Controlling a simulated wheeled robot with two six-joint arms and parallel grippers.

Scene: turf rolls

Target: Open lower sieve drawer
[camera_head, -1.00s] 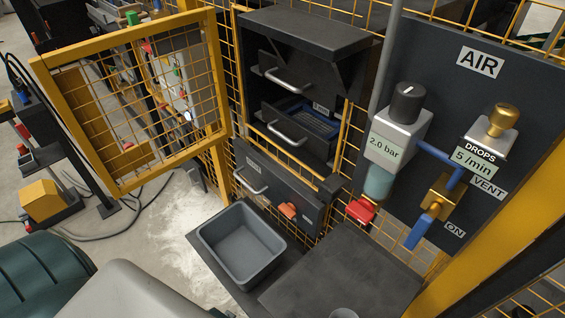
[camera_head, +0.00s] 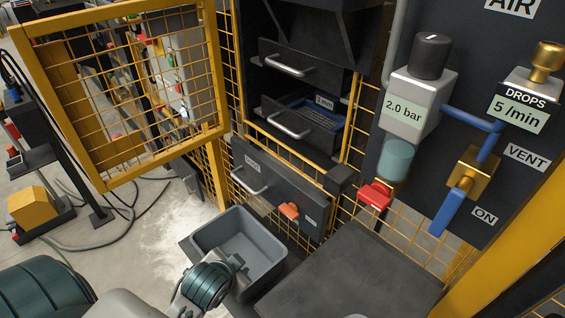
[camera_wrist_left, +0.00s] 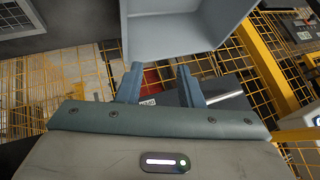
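The lower sieve drawer (camera_head: 312,150) is a black front with a light bar handle (camera_head: 291,127) in the dark cabinet. A blue-framed mesh (camera_head: 318,113) marked 1 mm shows behind its top edge. The upper drawer (camera_head: 315,78) with a like handle (camera_head: 288,66) is above it. My right gripper is not in view.
The yellow mesh door (camera_head: 120,100) stands open on the left. The air panel with a red part (camera_head: 374,194) and blue lever (camera_head: 446,214) is at right.

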